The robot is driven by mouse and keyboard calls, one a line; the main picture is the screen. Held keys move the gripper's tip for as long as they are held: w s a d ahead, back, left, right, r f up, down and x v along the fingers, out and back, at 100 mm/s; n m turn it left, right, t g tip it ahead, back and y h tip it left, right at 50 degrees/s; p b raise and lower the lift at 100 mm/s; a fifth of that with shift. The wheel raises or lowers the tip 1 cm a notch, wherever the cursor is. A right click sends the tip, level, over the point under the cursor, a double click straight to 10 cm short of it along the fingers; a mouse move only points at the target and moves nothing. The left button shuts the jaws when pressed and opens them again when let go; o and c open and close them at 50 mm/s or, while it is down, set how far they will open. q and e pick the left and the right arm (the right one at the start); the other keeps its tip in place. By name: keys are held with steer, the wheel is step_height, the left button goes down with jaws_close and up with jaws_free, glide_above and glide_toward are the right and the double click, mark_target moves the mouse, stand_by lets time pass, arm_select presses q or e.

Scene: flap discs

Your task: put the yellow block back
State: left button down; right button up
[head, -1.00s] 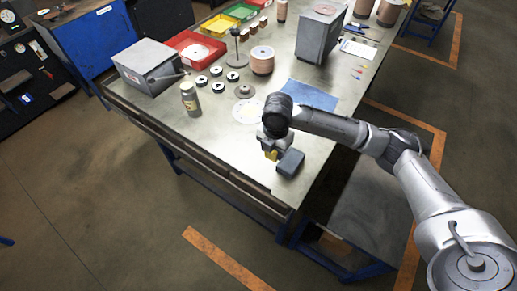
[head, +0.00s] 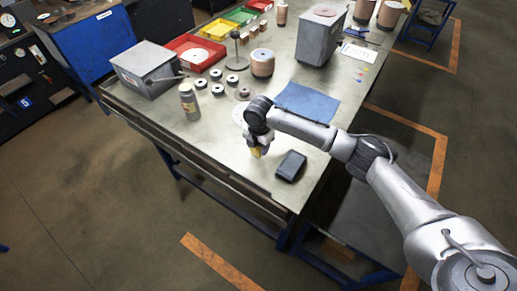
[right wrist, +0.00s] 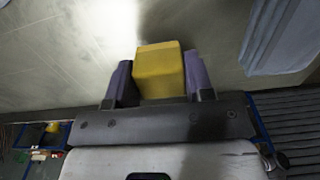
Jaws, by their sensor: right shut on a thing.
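The yellow block (right wrist: 160,70) sits between the two fingers of my right gripper (right wrist: 158,84) in the right wrist view, and the gripper is shut on it. In the head view the right gripper (head: 257,149) is over the near part of the bench, with a little of the yellow block (head: 256,152) showing below it. A dark grey block (head: 291,166) lies on the bench just to the right of the gripper. Whether the yellow block touches the bench is hard to tell. My left gripper is not in view.
A blue cloth (head: 307,103) lies behind the dark block. A bottle (head: 188,101), several small dark rings (head: 217,75) and a grey box (head: 146,68) stand to the left. A red bin (head: 195,52) is farther back. Bare bench top (head: 215,130) lies left of the gripper.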

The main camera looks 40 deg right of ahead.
steer(key=shift+f, duration=0.8)
steer(key=o, duration=0.9)
steer(key=shift+f, duration=0.1)
steer(key=shift+c, duration=0.2)
step_height(320, 180, up, 11)
steer(key=shift+f+p, duration=0.2)
steer(key=shift+p, duration=0.7)
steer(key=shift+r, duration=0.9)
